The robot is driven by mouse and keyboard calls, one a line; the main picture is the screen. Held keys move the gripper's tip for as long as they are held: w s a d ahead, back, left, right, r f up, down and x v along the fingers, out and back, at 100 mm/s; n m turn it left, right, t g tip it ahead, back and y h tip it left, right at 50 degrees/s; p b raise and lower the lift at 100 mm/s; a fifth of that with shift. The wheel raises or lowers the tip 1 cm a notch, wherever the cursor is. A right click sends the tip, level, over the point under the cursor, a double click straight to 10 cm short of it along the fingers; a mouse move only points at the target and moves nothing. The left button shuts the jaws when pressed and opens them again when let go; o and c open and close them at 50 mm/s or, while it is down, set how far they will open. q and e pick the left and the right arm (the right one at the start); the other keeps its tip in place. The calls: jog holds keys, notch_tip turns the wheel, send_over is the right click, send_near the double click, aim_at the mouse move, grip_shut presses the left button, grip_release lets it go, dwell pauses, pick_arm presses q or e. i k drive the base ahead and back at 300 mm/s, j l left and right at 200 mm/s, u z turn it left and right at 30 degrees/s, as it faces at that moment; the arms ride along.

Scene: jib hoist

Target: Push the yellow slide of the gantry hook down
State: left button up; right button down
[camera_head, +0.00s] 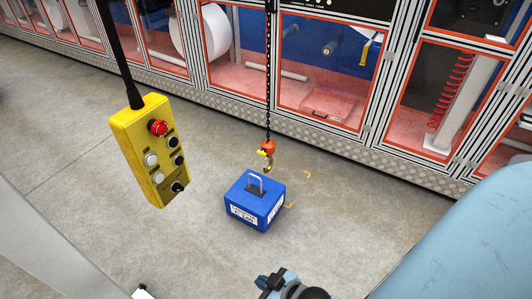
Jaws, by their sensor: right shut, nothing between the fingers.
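The gantry hook (268,163) hangs on a dark chain below a small orange block (268,146). The yellow slide (261,153) seems to be the small yellow piece on the block's left side; it is too small to tell its position. A blue box (252,205) with a raised metal handle sits on the floor just below the hook; the hook looks apart from the handle. My right gripper (270,283) is shut and empty at the bottom edge, well below the box in the picture. My left gripper is not in view.
A yellow pendant control (150,152) with a red button and several other buttons hangs at the left on a black cable. Glazed machine cabinets with orange frames (330,65) line the back. The grey concrete floor (370,215) around the box is mostly clear.

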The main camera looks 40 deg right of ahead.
aim_at(264, 153)
jog(key=i+l+z, duration=0.4)
jog(key=i+l, duration=0.15)
jog(key=l, duration=0.25)
jog(key=i+l+z, duration=0.4)
jog(key=i+l, duration=0.25)
